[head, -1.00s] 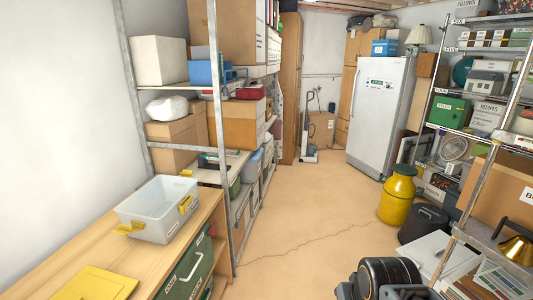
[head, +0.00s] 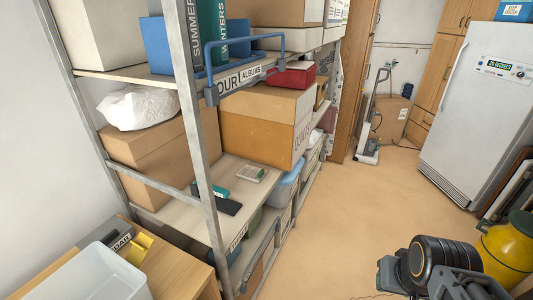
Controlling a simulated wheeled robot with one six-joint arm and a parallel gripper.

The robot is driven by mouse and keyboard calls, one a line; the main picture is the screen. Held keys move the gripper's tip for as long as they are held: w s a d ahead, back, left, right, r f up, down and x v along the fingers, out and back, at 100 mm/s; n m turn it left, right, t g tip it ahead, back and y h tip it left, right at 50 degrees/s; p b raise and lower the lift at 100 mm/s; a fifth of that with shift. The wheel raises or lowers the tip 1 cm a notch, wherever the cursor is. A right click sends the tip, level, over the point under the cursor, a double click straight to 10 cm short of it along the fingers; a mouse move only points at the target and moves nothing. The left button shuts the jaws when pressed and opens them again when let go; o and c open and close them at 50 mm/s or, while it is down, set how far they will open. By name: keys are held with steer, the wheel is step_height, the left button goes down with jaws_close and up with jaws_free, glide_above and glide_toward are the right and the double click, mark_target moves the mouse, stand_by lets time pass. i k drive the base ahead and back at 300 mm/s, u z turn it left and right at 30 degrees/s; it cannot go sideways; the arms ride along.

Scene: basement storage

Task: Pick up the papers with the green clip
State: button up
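A small pale stack (head: 251,173) with some green on it lies flat on the middle shelf board of the metal rack. It may be the papers with the green clip, but it is too small to be sure. A teal item (head: 212,190) and a dark flat item (head: 228,207) lie on the same board, nearer the front post. Part of my arm shows at the lower right. My gripper is not in view.
A metal rack post (head: 207,150) and a blue rail (head: 245,42) stand before the shelf. An orange-brown box (head: 255,130) sits behind the pale stack. A clear bin (head: 90,280) is at lower left. The floor (head: 345,215) is open; a yellow canister (head: 510,245) stands at right.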

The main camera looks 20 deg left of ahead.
mark_target(249, 172)
steer(key=i, duration=1.85)
steer(key=u, duration=2.35)
